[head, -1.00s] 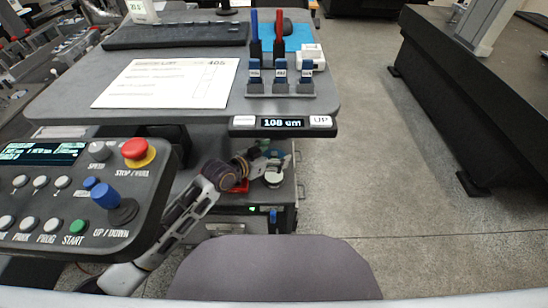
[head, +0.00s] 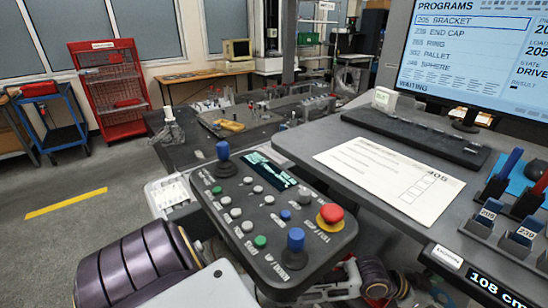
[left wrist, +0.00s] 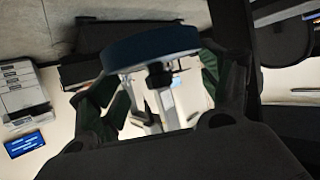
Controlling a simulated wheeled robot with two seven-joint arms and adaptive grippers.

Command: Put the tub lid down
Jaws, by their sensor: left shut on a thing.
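The tub lid appears to be the dark blue disc (left wrist: 150,47) in the left wrist view, seen nearly edge-on, with a small black knob under it. My left gripper (left wrist: 160,90) is shut on it, with a dark green-padded finger on each side. The exact contact is hard to make out. In the head view my left arm passes behind the control panel, and its banded wrist shows low at the right; the lid cannot be made out there. My right gripper is in neither view.
A control panel (head: 262,215) with a red stop button and blue joysticks is in front of my left arm. The desk (head: 360,135) carries a paper sheet (head: 390,180), a keyboard (head: 415,137) and tag holders. Open floor lies at the left, with a red rack (head: 108,90) beyond.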

